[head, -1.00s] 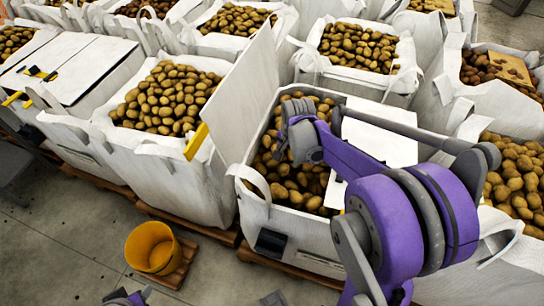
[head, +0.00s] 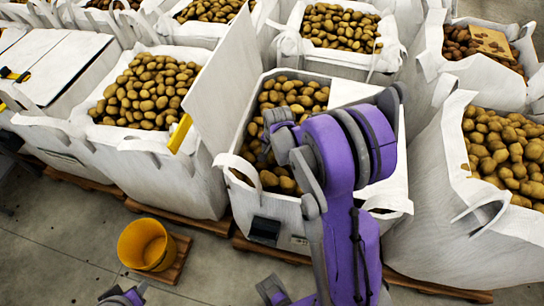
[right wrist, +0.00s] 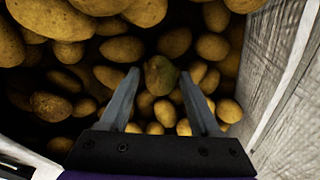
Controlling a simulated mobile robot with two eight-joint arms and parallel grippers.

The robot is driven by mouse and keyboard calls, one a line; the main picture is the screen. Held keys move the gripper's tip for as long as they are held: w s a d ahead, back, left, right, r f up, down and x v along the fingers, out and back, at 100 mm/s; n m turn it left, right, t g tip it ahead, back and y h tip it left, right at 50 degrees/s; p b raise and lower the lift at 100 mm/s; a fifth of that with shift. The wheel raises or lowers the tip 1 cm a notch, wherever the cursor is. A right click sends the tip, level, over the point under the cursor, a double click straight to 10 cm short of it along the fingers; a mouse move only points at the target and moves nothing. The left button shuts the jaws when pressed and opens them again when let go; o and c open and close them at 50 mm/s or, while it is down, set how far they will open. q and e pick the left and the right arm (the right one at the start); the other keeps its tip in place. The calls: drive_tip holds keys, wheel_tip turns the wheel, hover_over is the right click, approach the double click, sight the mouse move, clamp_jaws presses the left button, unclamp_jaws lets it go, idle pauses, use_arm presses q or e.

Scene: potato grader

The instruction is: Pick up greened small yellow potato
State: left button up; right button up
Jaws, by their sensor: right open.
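The greened potato (right wrist: 158,80), yellow with a green patch on its right side, lies among yellow potatoes in the right wrist view. My right gripper (right wrist: 160,75) is open, its two fingers pointing at the pile, one on each side of the greened potato in the picture. I cannot tell how far above it they are. In the head view my right gripper (head: 274,122) reaches into a white bag (head: 243,204) of potatoes, and its fingers are not clear there.
The bag's white wall (right wrist: 273,70) rises close on the right in the right wrist view. Open floor lies at the left front.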

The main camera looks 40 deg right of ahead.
sight(272, 155)
clamp_jaws()
idle(0.3)
wheel_tip(272, 155, up, 10)
drive_tip(key=p, duration=0.1)
idle(0.4)
